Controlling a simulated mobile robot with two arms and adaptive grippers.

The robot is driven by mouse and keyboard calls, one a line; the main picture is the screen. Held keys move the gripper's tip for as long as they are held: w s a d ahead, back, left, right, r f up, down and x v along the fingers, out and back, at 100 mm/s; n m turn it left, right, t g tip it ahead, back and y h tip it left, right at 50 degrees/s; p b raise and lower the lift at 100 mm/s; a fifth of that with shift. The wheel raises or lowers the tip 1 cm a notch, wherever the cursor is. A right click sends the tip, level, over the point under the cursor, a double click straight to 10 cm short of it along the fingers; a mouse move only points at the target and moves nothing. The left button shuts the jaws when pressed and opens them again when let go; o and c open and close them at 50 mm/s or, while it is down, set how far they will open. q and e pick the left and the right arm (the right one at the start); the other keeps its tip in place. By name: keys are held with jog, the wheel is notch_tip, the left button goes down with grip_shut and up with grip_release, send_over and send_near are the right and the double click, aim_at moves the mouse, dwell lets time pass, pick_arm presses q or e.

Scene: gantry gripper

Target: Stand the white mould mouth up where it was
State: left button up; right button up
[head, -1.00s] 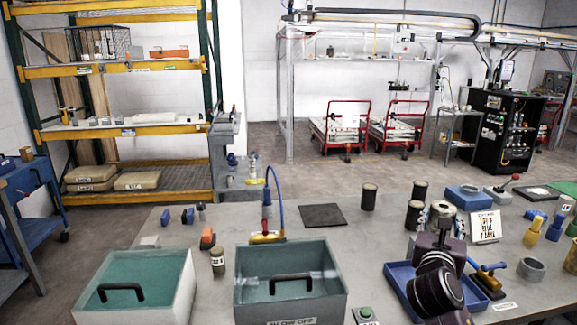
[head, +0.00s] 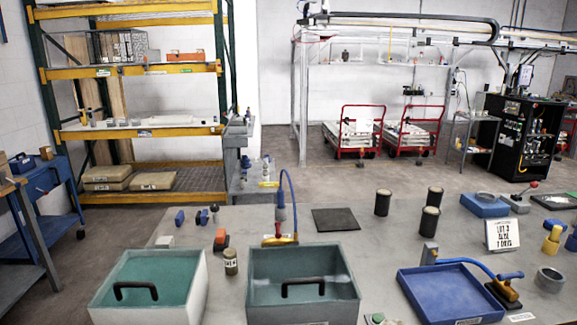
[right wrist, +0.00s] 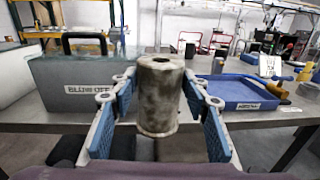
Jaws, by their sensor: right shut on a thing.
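A grey-white, stained cylindrical mould (right wrist: 159,103) stands upright in my right gripper (right wrist: 160,88) in the right wrist view. The blue-padded fingers are shut on it from both sides. Its top face shows a small dark hole; its underside is hidden. It is held in front of the table edge, between the BLOW OFF box and the blue tray in that picture. The head view shows neither the held mould nor either gripper. My left gripper is in no view.
In the head view a white tank (head: 197,296) and a grey BLOW OFF box (head: 347,296) stand at the table front. An empty blue tray (head: 450,292) lies to the right. Several dark cylinders (head: 383,203) stand behind it. A dark mat (head: 335,220) lies flat, with bare tabletop around it.

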jog(key=shift+s+a, duration=0.1)
jog(key=shift+s, duration=0.1)
jog(key=m+p, duration=0.1)
jog(key=m, duration=0.3)
jog(key=shift+r+m, duration=0.1)
jog(key=shift+m, duration=0.3)
jog(key=m, duration=0.3)
jog(key=shift+m+p, duration=0.3)
jog(key=m+p, duration=0.1)
jog(key=m, duration=0.2)
jog(key=shift+m, duration=0.4)
jog(key=m+p, duration=0.1)
jog(key=m, duration=0.2)
jog(key=shift+m, duration=1.4)
